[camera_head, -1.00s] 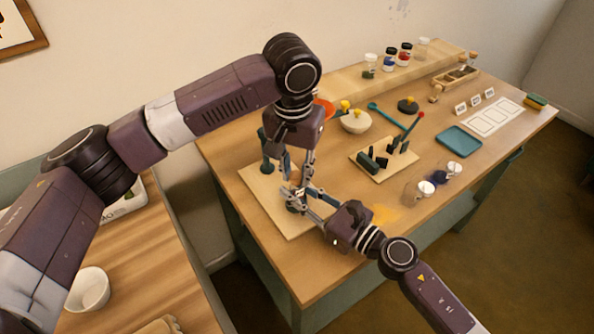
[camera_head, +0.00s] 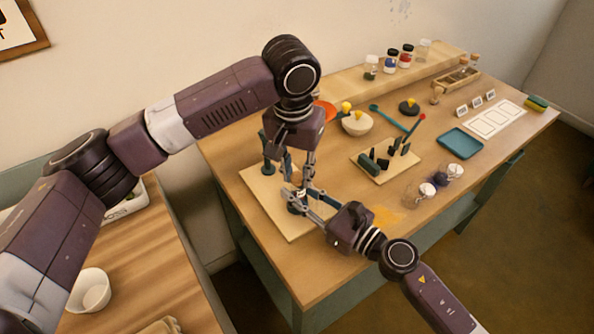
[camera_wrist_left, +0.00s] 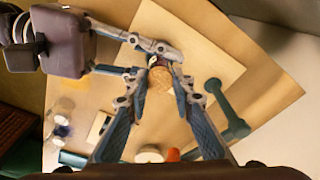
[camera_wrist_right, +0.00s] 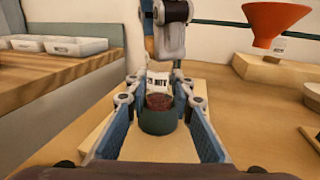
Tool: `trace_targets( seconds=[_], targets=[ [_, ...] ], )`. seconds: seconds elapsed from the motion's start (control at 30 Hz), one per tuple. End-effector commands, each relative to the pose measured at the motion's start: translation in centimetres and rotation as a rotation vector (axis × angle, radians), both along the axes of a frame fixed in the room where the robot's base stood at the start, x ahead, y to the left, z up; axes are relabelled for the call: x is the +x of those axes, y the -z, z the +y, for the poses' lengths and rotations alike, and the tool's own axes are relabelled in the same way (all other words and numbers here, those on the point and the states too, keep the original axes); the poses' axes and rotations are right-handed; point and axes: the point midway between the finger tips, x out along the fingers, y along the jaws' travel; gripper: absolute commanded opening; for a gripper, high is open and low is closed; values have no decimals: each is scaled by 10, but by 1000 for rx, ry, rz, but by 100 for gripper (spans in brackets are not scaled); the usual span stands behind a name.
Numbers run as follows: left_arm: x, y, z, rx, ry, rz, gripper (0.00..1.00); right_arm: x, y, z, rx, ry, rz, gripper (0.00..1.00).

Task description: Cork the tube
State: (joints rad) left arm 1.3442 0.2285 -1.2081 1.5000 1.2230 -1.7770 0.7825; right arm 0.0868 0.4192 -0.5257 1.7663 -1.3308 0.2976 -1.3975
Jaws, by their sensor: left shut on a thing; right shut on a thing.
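My left gripper (camera_head: 302,187) points down from above and is shut on a tan cork (camera_wrist_left: 160,80). My right gripper (camera_head: 310,203) reaches in low from the right, shut on the tube (camera_wrist_right: 158,84). The tube is upright, with a white label partly readable as "RITE" and dark red contents low down. Its lower end is at a dark green round holder (camera_wrist_right: 158,121). The cork is over the tube's top in the left wrist view. My fingers hide the tube's mouth, so I cannot tell whether the cork is in it.
A pale board (camera_head: 262,190) lies under both grippers. A dark green post stand (camera_wrist_left: 228,108) is close by on it. An orange funnel (camera_wrist_right: 275,22) is to the right in the right wrist view. A small rack board (camera_head: 385,160) and glass jars (camera_head: 420,192) are farther right.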

Motion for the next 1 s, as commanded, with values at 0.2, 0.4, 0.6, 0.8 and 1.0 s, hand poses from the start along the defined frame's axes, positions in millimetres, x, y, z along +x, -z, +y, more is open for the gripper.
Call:
trace_targets(
  seconds=[0.2,0.4,0.6,0.8,1.0],
  targets=[
    [0,4,-1,-1,1,0,9,0,0,0,0,0,0,0],
    [-1,8,-1,0,1,2,9,0,0,0,1,-1,-1,0],
    [-1,12,0,3,1,4,9,-1,-1,1,1,-4,-2,0],
    [-1,13,0,4,0,6,10,-2,-2,2,2,-6,-3,0],
    [-1,13,1,4,-1,6,28,-2,-2,3,3,-8,-4,0]
  ],
)
